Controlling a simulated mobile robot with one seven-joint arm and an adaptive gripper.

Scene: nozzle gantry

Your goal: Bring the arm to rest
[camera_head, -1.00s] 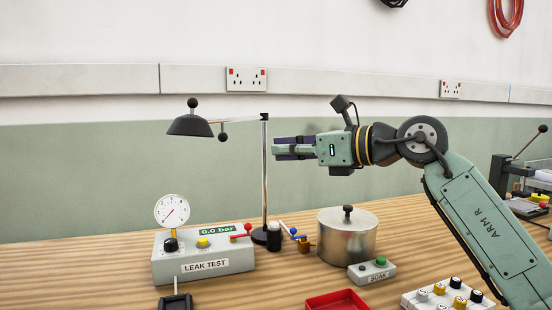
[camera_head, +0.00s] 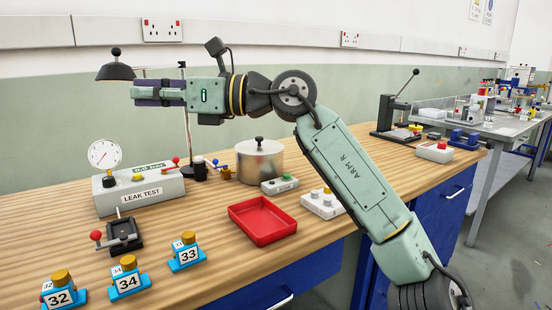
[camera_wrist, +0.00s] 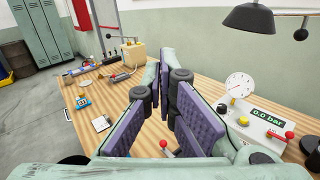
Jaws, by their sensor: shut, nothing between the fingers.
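My gripper (camera_head: 147,93) is held high above the workbench (camera_head: 330,225), pointing left in the head view, in front of the lamp stand. Its fingers are shut and empty. In the wrist view its purple-padded fingers (camera_wrist: 162,88) stretch out over the bench, with nothing held between them. My arm rises from the lower right, bends at the elbow and reaches left over the bench.
A black lamp (camera_head: 115,71), the leak test box (camera_head: 140,190) and a metal pot (camera_head: 262,162) stand near the gripper. A red tray (camera_head: 262,222), a black fixture (camera_head: 122,236) and numbered blue blocks (camera_head: 128,283) lie in front. Bare wood lies between them.

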